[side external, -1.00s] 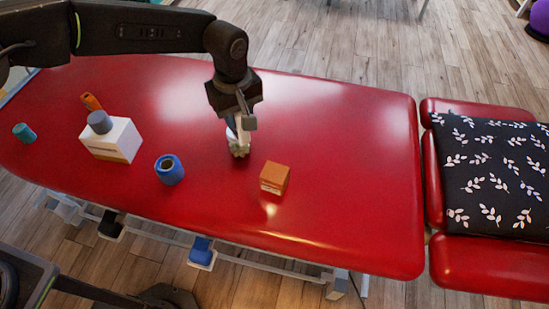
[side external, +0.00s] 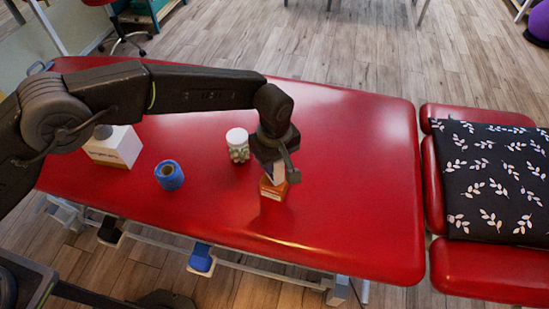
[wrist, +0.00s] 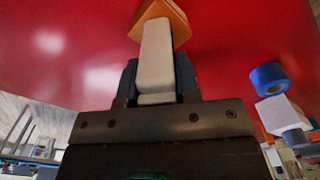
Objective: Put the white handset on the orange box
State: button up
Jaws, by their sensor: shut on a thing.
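The white handset (wrist: 156,50) is held between the fingers of my gripper (wrist: 157,80) in the wrist view, pointing away from the palm. In the side view my gripper (side external: 276,160) hangs over the orange box (side external: 272,191), with a small part of the handset (side external: 278,172) showing below it. The orange box also shows in the wrist view (wrist: 176,16), just beyond the handset's far end and partly covered by it. I cannot tell whether the handset touches the box.
The box stands on a red treatment table (side external: 350,200). A white-lidded jar (side external: 238,146) stands just left of my gripper. A blue roll (side external: 169,176) and a white box (side external: 117,149) are farther left. The table is clear to the right.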

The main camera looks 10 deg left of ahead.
jog(key=o, duration=0.5)
jog(key=shift+f, duration=0.15)
jog(key=o, duration=0.5)
notch_tip(320, 180, up, 12)
jog(key=shift+r, duration=0.25)
